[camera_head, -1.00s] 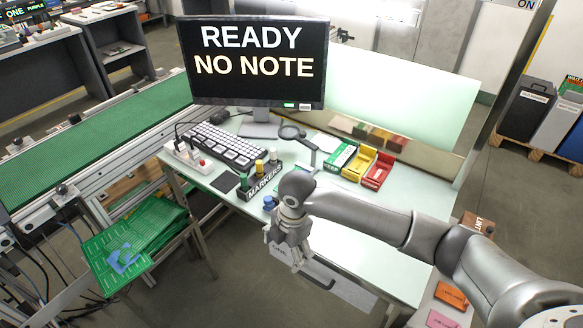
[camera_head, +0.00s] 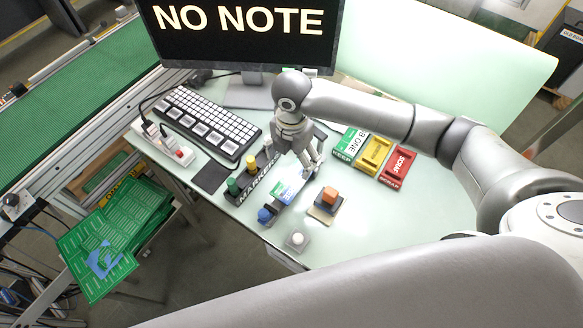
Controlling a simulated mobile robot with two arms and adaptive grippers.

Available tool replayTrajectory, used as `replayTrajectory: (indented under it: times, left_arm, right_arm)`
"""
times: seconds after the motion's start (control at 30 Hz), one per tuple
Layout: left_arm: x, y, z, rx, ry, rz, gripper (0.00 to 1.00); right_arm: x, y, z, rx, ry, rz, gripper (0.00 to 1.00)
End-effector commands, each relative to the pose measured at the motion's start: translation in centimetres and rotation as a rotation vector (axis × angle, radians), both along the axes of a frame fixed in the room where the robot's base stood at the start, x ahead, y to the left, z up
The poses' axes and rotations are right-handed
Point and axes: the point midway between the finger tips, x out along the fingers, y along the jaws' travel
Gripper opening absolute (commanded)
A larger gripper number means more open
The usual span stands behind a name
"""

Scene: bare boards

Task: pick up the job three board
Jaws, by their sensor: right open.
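My right gripper (camera_head: 303,163) is open and points down over the middle of the pale worktop (camera_head: 400,225). Just below its fingers lies a small blue, white and green piece (camera_head: 290,187); I cannot tell whether the fingers touch it, and no job number is readable on it. A stack of green boards (camera_head: 140,215) lies on a stand left of the worktop, with a blue patch (camera_head: 103,258) on the front board. No "three" label can be read on these boards. My left gripper is not in view.
A marker holder (camera_head: 262,178) and keyboard (camera_head: 210,122) are left of the gripper. Green (camera_head: 347,147), yellow (camera_head: 372,153) and red (camera_head: 397,167) trays are to the right. A monitor (camera_head: 240,25) stands behind.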

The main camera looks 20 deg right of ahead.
Motion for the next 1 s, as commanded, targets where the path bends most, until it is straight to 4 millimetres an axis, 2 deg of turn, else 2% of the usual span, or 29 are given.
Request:
replayTrajectory:
  times: [0.03,0.1,0.2,0.33,0.5,0.6,0.77,1.0]
  left_arm:
    - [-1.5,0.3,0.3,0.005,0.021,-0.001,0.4]
    - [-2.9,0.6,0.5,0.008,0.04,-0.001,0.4]
    - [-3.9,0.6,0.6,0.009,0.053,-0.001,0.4]
    - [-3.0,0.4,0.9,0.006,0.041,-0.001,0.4]
    - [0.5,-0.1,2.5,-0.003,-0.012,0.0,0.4]
    - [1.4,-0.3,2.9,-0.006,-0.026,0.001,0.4]
    - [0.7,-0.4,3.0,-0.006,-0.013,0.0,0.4]
    - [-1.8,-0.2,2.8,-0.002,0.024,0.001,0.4]
  right_arm:
    - [-0.1,-0.1,-0.8,-0.003,0.004,-0.001,0.8]
    - [-0.1,0.0,-1.9,-0.002,0.004,-0.001,0.8]
    - [-0.1,0.0,-3.0,-0.001,0.002,-0.001,0.8]
    - [0.0,0.0,-3.9,-0.002,0.001,-0.001,0.8]
    - [-0.2,0.0,-5.8,-0.002,0.003,-0.002,0.8]
    - [-0.2,0.0,-7.4,-0.002,0.002,-0.001,0.8]
    - [-0.1,0.0,-8.7,-0.002,-0.001,-0.001,0.8]
    - [-0.1,0.0,-8.9,-0.001,-0.002,0.0,0.8]
